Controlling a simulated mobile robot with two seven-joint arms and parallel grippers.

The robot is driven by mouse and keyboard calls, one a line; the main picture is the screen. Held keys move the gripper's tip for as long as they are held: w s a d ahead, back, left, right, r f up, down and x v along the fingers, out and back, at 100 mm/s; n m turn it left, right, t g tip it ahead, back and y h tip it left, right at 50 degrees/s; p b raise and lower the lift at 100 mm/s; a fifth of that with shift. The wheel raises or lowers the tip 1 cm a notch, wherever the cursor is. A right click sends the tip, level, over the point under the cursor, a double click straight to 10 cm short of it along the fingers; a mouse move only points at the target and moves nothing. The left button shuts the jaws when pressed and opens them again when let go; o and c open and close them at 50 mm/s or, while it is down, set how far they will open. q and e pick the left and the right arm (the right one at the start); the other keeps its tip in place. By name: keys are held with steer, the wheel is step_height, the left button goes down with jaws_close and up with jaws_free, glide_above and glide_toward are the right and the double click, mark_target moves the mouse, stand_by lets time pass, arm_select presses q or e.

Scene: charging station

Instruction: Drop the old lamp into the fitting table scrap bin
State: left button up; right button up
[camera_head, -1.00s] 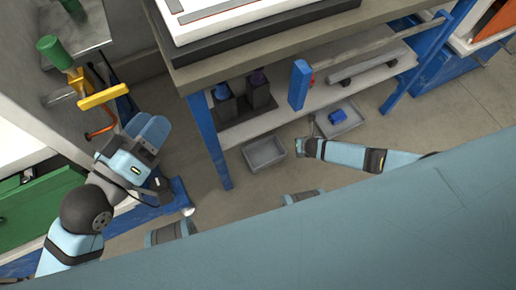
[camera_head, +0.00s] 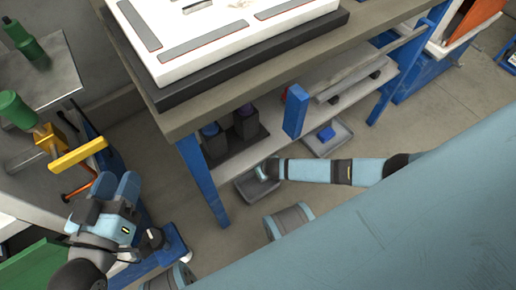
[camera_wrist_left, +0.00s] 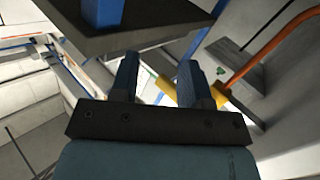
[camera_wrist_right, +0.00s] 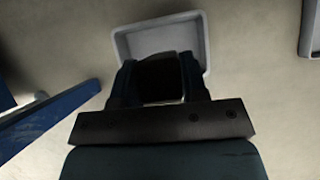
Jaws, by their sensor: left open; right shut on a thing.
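My right gripper (camera_head: 265,172) is over a grey open bin (camera_head: 245,190) on the floor by the table, which I take as the scrap bin. In the right wrist view its fingers are shut on a dark blocky thing (camera_wrist_right: 160,80), apparently the old lamp. The pale bin (camera_wrist_right: 190,28) shows behind it, and the held thing hides part of the bin's inside. In the head view the held thing cannot be made out. My left gripper (camera_head: 116,187) is at the left, away from the bin; in the left wrist view its fingers (camera_wrist_left: 157,80) are apart and empty.
A second grey tray (camera_head: 342,143) with a blue piece (camera_head: 326,134) lies right of the bin. The table's blue leg (camera_head: 204,182) stands just left of the bin, with a lower shelf (camera_head: 275,142) above. A yellow bar (camera_head: 78,157) is near my left gripper.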

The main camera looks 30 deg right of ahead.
step_height(320, 180, down, 4)
steer(key=b, duration=0.3)
steer(key=shift+r, duration=0.15)
steer(key=shift+f+b, duration=0.4)
steer(key=shift+b, duration=0.25)
arm_select(q)
steer(key=m, duration=0.1)
steer(key=w+a+m, duration=0.1)
steer(key=w+m+t, duration=0.1)
steer(key=shift+w+a+f+h, duration=0.15)
steer(key=shift+f+h, duration=0.1)
steer(key=shift+h, duration=0.15)
arm_select(e)
steer(key=o, duration=1)
steer(key=shift+o, duration=0.2)
